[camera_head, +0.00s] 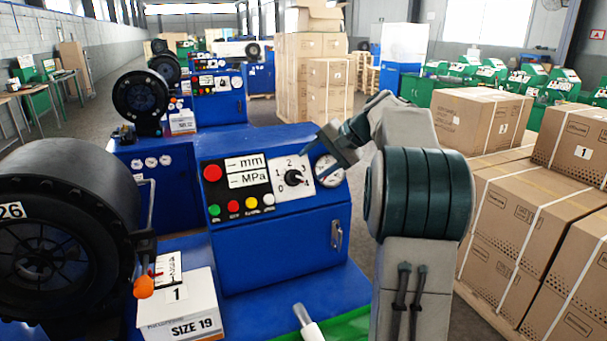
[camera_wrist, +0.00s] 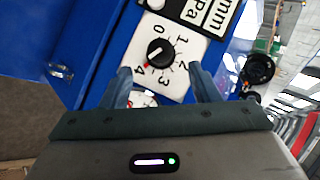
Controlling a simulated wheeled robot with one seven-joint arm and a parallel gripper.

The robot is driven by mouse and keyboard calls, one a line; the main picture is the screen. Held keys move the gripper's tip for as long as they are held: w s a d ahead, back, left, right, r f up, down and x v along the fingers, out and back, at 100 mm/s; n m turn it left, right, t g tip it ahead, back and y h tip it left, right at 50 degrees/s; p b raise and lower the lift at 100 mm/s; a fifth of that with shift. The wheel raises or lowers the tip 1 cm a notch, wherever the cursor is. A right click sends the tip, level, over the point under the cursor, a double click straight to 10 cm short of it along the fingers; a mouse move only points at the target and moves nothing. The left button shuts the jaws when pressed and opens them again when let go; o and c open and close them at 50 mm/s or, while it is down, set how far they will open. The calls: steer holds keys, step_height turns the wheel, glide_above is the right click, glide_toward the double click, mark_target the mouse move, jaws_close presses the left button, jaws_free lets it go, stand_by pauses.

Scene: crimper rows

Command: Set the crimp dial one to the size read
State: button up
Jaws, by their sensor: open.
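The crimp dial (camera_head: 293,179) is a black knob on a white plate numbered 0 to 4, on the front crimper's blue cabinet. In the wrist view the knob (camera_wrist: 160,52) shows a red mark that appears to point toward the 4. A white box (camera_head: 178,312) beside the machine reads "SIZE 19", with a "1" label above. My gripper (camera_head: 312,158) is beside the dial plate at its upper right. In the wrist view my gripper's fingers (camera_wrist: 159,72) are open and empty, spread below the knob; I see no contact with it.
A round gauge (camera_head: 329,169) sits right of the dial, close to my gripper. Red, green and yellow buttons (camera_head: 234,206) lie left below it. A black crimper head (camera_head: 60,235) stands at left. Cartons (camera_head: 490,120) stack at right. More crimpers stand behind.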

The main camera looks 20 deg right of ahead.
steer(key=v, duration=0.7)
stand_by(0.3)
steer(key=s+a+f+n+g+h, duration=0.1)
steer(key=s+a+f+n+g, duration=0.1)
steer(key=s+a+f, duration=0.35)
steer(key=s+a+f+n+g+h, duration=0.1)
steer(key=s+a+f+n+h, duration=0.15)
steer(key=s+a, duration=0.6)
steer(key=s+a+f+n+h, duration=0.1)
steer(key=s+a+f+n, duration=0.1)
steer(key=s+f, duration=0.4)
steer(key=s+a+f+n+h, duration=0.1)
steer(key=s+a+f, duration=0.3)
steer(key=s, duration=0.5)
step_height(320, 180, down, 3)
steer(key=shift+a+r+n+g+h, duration=0.2)
steer(key=shift+a+n+g+h, duration=0.15)
steer(key=shift+n, duration=0.5)
